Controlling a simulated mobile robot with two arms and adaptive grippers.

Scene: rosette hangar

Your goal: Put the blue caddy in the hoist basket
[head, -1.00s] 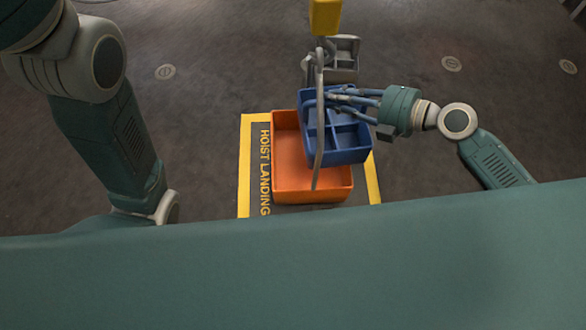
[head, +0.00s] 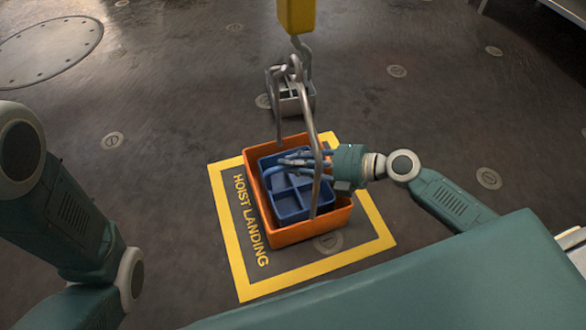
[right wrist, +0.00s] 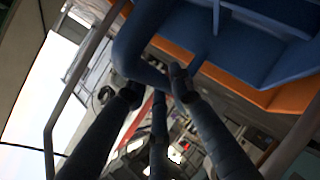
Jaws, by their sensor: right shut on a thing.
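The blue caddy (head: 290,204), a divided tray with a handle, sits within the walls of the orange hoist basket (head: 292,235). I cannot tell whether its underside touches the basket floor. My right gripper (head: 292,160) reaches in from the right and is shut on the caddy's handle. In the right wrist view, the fingers (right wrist: 155,90) close around the handle of the blue caddy (right wrist: 235,40), with the orange basket (right wrist: 292,98) behind it. The basket's metal bail (head: 316,130) rises close beside the gripper. Of my left arm only links show at the left; its gripper is out of view.
The basket stands on the yellow-framed hoist landing (head: 232,235). A yellow hoist block (head: 296,15) hangs above the bail. A grey caddy (head: 292,100) stands on the floor behind the basket. The floor to the left is open.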

